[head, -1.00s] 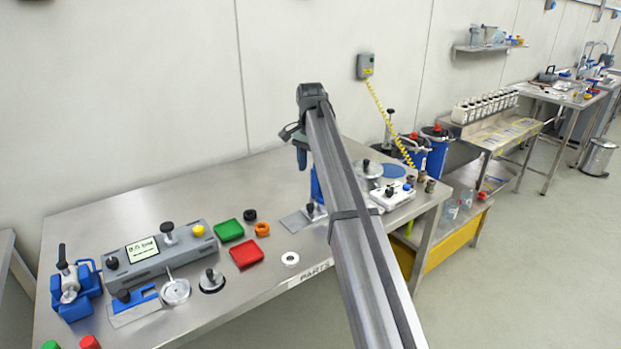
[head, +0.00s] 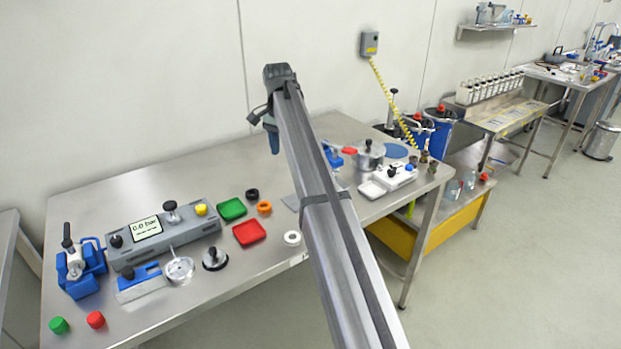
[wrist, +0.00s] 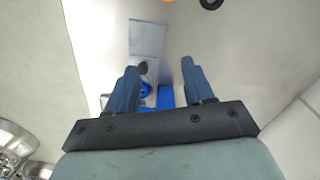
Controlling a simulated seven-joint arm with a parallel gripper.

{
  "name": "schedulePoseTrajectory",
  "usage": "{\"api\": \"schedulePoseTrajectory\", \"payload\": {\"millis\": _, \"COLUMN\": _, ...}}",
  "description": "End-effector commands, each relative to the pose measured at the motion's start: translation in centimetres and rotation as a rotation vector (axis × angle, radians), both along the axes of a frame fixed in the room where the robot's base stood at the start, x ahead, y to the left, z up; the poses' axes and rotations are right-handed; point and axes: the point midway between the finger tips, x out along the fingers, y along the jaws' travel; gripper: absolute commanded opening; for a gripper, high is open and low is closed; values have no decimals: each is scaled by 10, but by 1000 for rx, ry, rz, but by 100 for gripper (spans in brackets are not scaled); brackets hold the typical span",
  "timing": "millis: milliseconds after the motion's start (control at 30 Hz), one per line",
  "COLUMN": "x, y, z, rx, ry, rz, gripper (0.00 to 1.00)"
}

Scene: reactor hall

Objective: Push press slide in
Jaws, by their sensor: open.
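The press stands towards the right of the steel bench, its blue body (head: 333,158) with a red part showing beside my arm. A flat metal plate (head: 290,202), seemingly its slide, sticks out to the left, partly hidden by my arm. In the wrist view the plate (wrist: 147,38) and a black knob (wrist: 143,68) show beyond and between my fingers, with blue press parts (wrist: 165,97) lower down. My gripper (wrist: 158,75) is open and empty, above the bench. In the head view my gripper (head: 273,138) hangs towards the bench's back, apart from the press.
Left of the press lie a red tray (head: 249,233), green tray (head: 232,209), orange ring (head: 264,207) and white ring (head: 292,238). A grey gauge unit (head: 165,238) stands further left. A metal pot (head: 368,156) and white device (head: 392,176) stand to the right.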

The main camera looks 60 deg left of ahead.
Motion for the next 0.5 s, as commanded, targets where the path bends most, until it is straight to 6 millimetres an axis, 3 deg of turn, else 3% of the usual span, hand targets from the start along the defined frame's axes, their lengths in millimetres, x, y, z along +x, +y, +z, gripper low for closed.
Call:
{"api": "schedulePoseTrajectory", "payload": {"millis": 67, "x": -15, "y": 1, "z": -5, "rx": -13, "ry": -34, "rz": 12, "gripper": 52}}
{"api": "schedulePoseTrajectory", "payload": {"millis": 200, "x": -19, "y": -1, "z": -9, "rx": -35, "ry": -132, "rz": -48, "gripper": 52}}
{"api": "schedulePoseTrajectory", "payload": {"millis": 500, "x": 15, "y": -13, "z": -4, "rx": -15, "ry": -340, "rz": -369, "gripper": 52}}
